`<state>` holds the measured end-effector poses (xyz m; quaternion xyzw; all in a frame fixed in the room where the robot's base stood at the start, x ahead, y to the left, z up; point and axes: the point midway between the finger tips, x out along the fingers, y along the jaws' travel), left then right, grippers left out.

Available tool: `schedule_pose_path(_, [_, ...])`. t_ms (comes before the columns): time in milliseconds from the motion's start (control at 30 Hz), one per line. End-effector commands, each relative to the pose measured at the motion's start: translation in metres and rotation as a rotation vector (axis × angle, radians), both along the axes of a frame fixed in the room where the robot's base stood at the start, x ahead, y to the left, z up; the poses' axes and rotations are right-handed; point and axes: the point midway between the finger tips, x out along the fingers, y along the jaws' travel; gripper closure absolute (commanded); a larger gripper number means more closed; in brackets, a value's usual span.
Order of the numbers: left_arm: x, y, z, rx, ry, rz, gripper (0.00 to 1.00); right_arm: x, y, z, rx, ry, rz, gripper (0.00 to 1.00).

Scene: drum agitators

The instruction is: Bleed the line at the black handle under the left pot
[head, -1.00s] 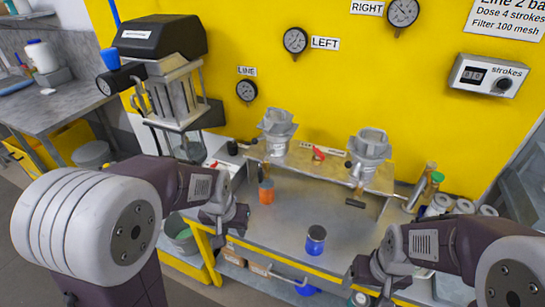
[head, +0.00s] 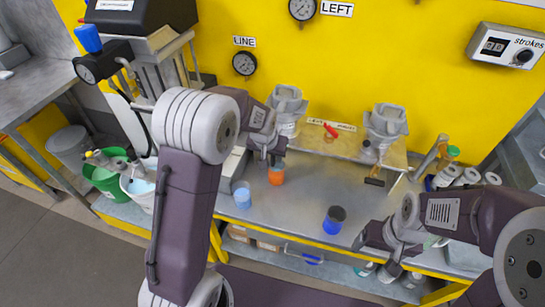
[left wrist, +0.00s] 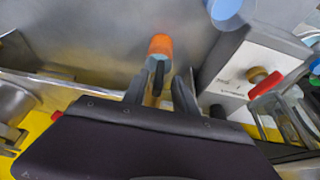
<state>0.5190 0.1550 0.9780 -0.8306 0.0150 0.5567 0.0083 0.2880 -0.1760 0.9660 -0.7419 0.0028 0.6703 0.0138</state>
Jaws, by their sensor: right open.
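The left pot (head: 287,105) is a grey pot on the metal shelf at the back of the bench. In the left wrist view the black handle (left wrist: 158,76) lies between the two spread fingers of my left gripper (left wrist: 160,88); I cannot tell whether they touch it. An orange cup (left wrist: 160,45) is just beyond the handle; it also shows in the head view (head: 276,176). In the head view my left gripper (head: 272,156) is in front of the left pot and hides the handle. My right gripper (head: 362,242) is open and empty over the bench's front right.
The right pot (head: 386,122) has its own dark handle (head: 374,182). A blue cup (head: 333,221) and a light blue cup (head: 242,196) stand on the bench (head: 300,205). Jars (head: 465,177) are at right. The LINE gauge (head: 244,63) is on the yellow wall.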

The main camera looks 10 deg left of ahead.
Motion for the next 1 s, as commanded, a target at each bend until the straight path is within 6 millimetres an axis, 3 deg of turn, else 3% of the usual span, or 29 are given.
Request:
schedule_pose_path(133, [0.006, 0.000, -0.015, 0.000, 0.000, 0.000, 0.66, 0.000, 0.000, 0.001, 0.000, 0.000, 0.000, 0.20])
schedule_pose_path(400, [0.008, 0.000, -0.018, 0.000, -0.001, 0.000, 0.66, 0.000, 0.000, 0.001, 0.000, 0.000, 0.000, 0.20])
schedule_pose_path(433, [0.008, 0.000, -0.018, 0.000, -0.001, 0.000, 0.69, 0.000, 0.000, 0.001, 0.000, 0.000, 0.000, 0.20])
schedule_pose_path(533, [0.008, 0.000, -0.018, 0.000, -0.001, 0.000, 0.97, 0.000, 0.000, 0.001, 0.000, 0.000, 0.000, 0.20])
schedule_pose_path(567, [0.008, 0.000, -0.018, 0.000, -0.001, 0.000, 1.00, 0.000, 0.000, 0.001, 0.000, 0.000, 0.000, 0.20])
schedule_pose_path(1000, [0.008, -0.002, -0.021, 0.063, -0.005, -0.004, 1.00, 0.000, 0.000, -0.012, 0.000, 0.000, 0.000, 0.20])
